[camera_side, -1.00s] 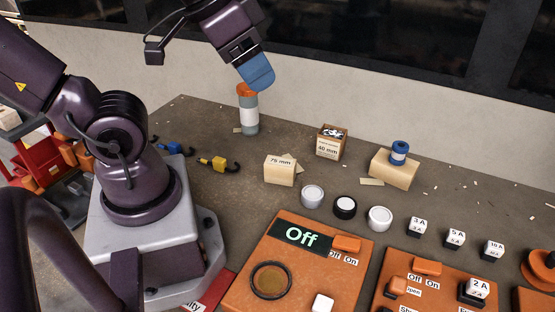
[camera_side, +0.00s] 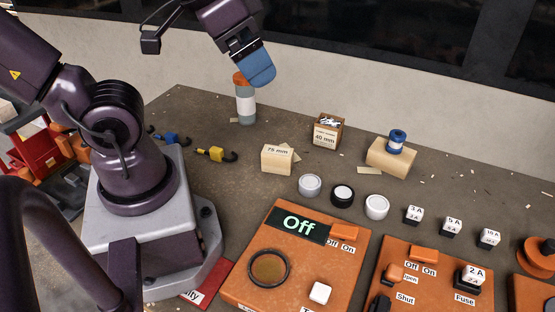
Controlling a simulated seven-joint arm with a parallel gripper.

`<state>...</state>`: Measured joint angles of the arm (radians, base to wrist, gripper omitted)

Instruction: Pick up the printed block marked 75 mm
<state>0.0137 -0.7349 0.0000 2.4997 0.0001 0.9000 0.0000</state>
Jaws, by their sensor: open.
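The pale block marked 75 mm (camera_side: 278,161) stands on the dark worktop, left of the middle. A thin pale scrap shows behind its right side. My gripper (camera_side: 258,70) is above and behind the block in the picture, well apart from it. Its blue fingers point down and overlap in this view, so the gap between them is hidden. Nothing shows in its grip. The fingertips appear just beside the orange top of a grey and white cylinder (camera_side: 245,105); I cannot tell how close they are in depth.
A box marked 40 mm (camera_side: 326,134) stands right of the block. Farther right, a blue spool (camera_side: 396,141) sits on a plain pale block (camera_side: 389,159). Round knobs (camera_side: 342,194) and orange panels (camera_side: 298,260) lie in front. Yellow and blue hooked pieces (camera_side: 212,153) lie left.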

